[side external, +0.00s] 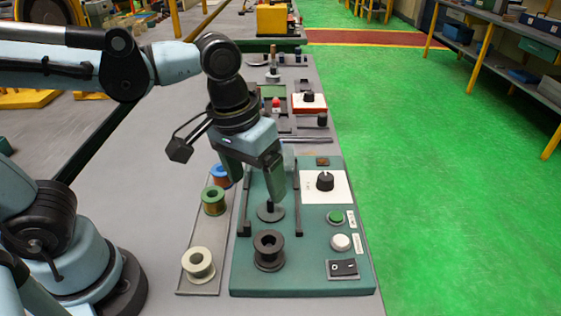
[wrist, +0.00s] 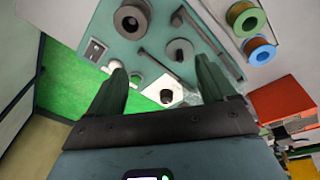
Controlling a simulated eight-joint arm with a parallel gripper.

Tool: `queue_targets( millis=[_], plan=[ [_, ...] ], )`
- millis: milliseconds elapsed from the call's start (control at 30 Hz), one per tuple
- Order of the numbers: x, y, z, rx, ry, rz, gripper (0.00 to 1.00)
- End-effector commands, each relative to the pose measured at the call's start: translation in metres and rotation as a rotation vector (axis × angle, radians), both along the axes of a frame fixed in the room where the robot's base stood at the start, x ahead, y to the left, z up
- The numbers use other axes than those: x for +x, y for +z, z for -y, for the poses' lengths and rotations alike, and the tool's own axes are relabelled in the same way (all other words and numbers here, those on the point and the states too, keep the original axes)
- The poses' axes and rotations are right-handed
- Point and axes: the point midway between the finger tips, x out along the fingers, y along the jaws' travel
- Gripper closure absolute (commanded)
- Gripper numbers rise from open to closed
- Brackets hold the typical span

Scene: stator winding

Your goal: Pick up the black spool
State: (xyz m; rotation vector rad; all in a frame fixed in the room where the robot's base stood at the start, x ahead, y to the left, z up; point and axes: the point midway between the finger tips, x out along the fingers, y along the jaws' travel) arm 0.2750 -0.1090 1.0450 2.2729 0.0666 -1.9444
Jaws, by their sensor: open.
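The black spool (side external: 268,250) stands upright on the near part of the teal panel (side external: 300,285) in the side view. A dark disc with a short post (side external: 270,211) sits on the panel just below my fingers, and shows in the wrist view (wrist: 179,50).
A tray left of the panel holds a white spool (side external: 198,264), a green spool (side external: 214,201) and a partly hidden blue spool (side external: 220,174). Dark rails (side external: 297,205) flank the disc. A knob (side external: 325,181), buttons (side external: 337,217) and a rocker switch (side external: 343,267) line the panel's right side.

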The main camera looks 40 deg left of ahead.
Motion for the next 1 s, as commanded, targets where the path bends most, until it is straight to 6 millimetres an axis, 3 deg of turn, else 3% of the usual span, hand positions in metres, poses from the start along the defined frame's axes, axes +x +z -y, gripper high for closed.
queue_targets(
  millis=[100, 233, 367, 733, 1000],
  plan=[
    [-0.008, 0.004, 0.026, 0.030, 0.024, -0.099, 0.16],
    [-0.014, 0.005, 0.038, 0.055, 0.050, -0.153, 0.16],
    [-0.016, -0.002, 0.040, 0.061, 0.058, -0.165, 0.16],
    [-0.015, -0.050, 0.041, 0.060, 0.058, -0.163, 0.16],
    [-0.015, -0.064, 0.041, 0.059, 0.058, -0.162, 0.16]
  ],
)
